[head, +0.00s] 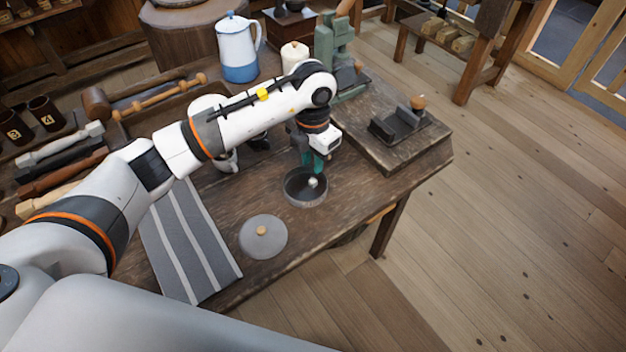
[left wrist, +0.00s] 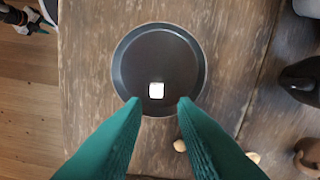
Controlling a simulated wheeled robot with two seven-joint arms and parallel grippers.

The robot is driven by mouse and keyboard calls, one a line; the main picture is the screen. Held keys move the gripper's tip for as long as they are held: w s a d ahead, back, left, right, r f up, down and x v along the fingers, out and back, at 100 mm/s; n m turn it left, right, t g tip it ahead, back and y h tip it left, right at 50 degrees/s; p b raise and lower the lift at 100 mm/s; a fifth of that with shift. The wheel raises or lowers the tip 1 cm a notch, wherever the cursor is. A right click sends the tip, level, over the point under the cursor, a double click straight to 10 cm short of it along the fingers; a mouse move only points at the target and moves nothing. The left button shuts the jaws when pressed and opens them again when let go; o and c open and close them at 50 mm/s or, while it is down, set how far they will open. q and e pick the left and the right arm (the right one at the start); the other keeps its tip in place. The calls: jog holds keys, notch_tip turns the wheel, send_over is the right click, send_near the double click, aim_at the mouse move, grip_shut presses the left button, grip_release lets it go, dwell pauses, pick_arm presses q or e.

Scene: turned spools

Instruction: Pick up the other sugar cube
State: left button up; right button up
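One white sugar cube (head: 312,182) lies in a dark, round, open bowl (head: 290,196) on the wooden table. In the left wrist view the cube (left wrist: 156,91) sits on the floor of the bowl (left wrist: 121,62), toward the near side. My left gripper (head: 313,166) points down over the bowl. In the left wrist view its green fingers (left wrist: 158,101) are apart, with nothing between them, and the cube shows just past the gap between the tips. I cannot tell the exact height of the tips above the cube.
A grey lid (head: 252,244) with a wooden knob lies in front of the bowl, beside a striped grey cloth (head: 190,245). A blue-and-white pot (head: 238,55) and a green machine (head: 332,42) stand behind. A dark board (head: 372,122) lies to the right.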

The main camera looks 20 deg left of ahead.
aim_at(314, 180)
pick_arm(q)
jog(key=f, duration=0.5)
jog(key=shift+d+f+p, duration=0.2)
jog(key=shift+f+p, duration=0.2)
grip_shut()
